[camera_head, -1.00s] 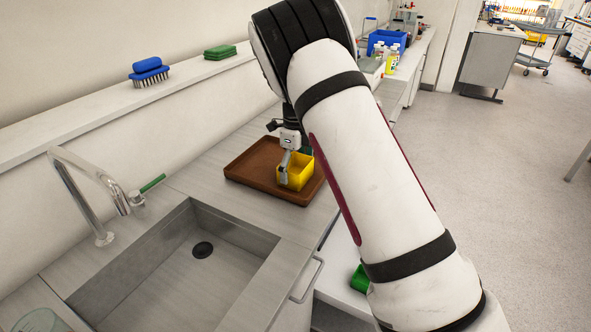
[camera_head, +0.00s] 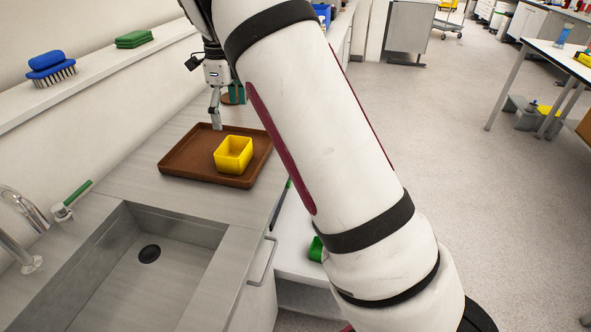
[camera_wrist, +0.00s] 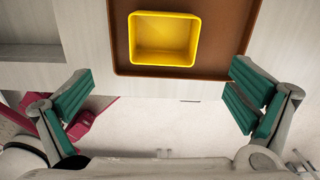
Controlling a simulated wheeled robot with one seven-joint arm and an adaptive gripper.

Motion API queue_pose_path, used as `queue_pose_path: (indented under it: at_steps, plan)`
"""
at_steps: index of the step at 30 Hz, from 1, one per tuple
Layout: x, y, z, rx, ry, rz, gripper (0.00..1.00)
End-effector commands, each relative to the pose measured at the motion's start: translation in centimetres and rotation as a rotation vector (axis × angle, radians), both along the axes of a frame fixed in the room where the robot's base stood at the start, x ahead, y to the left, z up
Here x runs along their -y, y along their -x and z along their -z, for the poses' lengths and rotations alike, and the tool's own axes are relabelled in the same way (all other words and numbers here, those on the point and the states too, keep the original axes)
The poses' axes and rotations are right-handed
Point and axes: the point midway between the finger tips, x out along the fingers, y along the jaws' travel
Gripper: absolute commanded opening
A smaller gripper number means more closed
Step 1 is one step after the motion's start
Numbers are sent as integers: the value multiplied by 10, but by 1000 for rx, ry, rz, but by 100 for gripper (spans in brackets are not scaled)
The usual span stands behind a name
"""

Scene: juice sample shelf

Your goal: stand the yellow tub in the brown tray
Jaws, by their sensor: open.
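The yellow tub (camera_head: 233,154) stands upright, open side up, inside the brown tray (camera_head: 185,171), on the tray's right half near its front edge. In the wrist view the empty tub (camera_wrist: 163,39) rests on the tray floor (camera_wrist: 226,40), close to one tray edge. My gripper (camera_head: 216,126) is above the back of the tray, apart from the tub. In the wrist view my gripper (camera_wrist: 158,103) has its two green-padded fingers spread wide with nothing between them.
A sink (camera_head: 130,277) with a tap (camera_head: 22,212) lies in front of the tray. A blue brush (camera_head: 50,67) and green sponges (camera_head: 135,39) sit on the ledge behind. A green object (camera_head: 316,249) is lower, beside my arm. Bare counter (camera_head: 135,184) lies left of the tray.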

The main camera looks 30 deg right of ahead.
Motion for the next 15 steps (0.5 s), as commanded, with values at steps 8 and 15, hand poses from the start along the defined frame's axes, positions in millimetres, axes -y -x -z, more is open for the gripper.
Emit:
queue_pose_path:
  at_steps: [8,15]
  plan:
    - [8,68,-58,76,-70,-366,100]
    - [5,143,-94,166,-74,-774,100]
